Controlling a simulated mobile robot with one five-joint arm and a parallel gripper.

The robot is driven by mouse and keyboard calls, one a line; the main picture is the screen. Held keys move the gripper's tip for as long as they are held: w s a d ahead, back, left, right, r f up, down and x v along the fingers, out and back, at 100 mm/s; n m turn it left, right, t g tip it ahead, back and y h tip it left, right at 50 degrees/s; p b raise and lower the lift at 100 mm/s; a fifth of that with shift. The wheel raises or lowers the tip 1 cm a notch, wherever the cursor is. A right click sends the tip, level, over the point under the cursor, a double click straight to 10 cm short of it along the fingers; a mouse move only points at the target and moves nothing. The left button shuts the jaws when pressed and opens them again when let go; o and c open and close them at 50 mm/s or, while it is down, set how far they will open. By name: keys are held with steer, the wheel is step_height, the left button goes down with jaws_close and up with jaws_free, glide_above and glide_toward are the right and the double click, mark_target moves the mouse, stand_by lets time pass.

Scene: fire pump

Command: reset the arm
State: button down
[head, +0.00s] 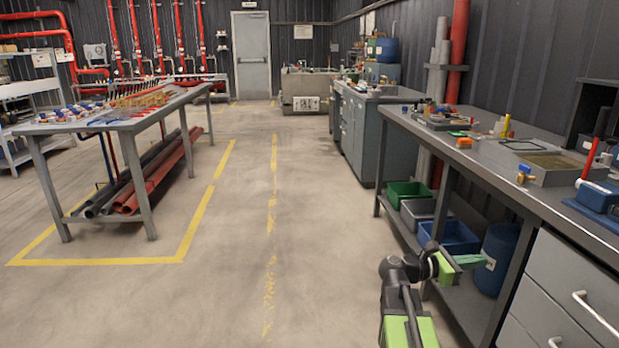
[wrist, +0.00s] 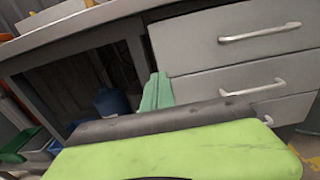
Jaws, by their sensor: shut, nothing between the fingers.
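My arm shows at the bottom right of the head view, with green and black links. My gripper (head: 468,262) points right, toward the workbench on the right, below the level of its top. Its green fingers look shut with nothing between them. In the wrist view the gripper's teal fingertip (wrist: 156,92) shows in front of the bench's open bay and drawers, beyond a wide green and dark part of my arm.
The right workbench (head: 500,158) carries small parts and tools. Under it are a green bin (head: 408,190), a blue bin (head: 455,238) and a blue drum (head: 497,258). Drawers (head: 560,295) stand at right. A table (head: 120,120) stands left; the floor between (head: 240,220) is clear.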

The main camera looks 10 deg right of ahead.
steer(key=w+a+f+m+t+y, duration=0.2)
steer(key=a+f+y, duration=0.2)
steer(key=a+f, duration=0.55)
steer(key=w+a+f+m+t+y, duration=0.15)
steer(key=a+f+y, duration=0.25)
steer(key=a+f, duration=0.55)
steer(key=s+a+f+m+g+y, duration=0.1)
steer(key=s+a+f+m+y, duration=0.1)
steer(key=a+m+y, duration=0.65)
steer(key=s+a+f+m+g+y, duration=0.1)
steer(key=s+a+f+m+y, duration=0.3)
steer(key=a, duration=1)
step_height(320, 180, up, 38)
steer(key=w+m+h+p, duration=0.1)
steer(key=w+h+p, duration=0.1)
steer(key=p, duration=3.5)
steer(key=shift+d+r, duration=0.15)
steer(key=shift+r, duration=0.05)
steer(key=shift+h, duration=0.25)
steer(key=shift+f, duration=0.1)
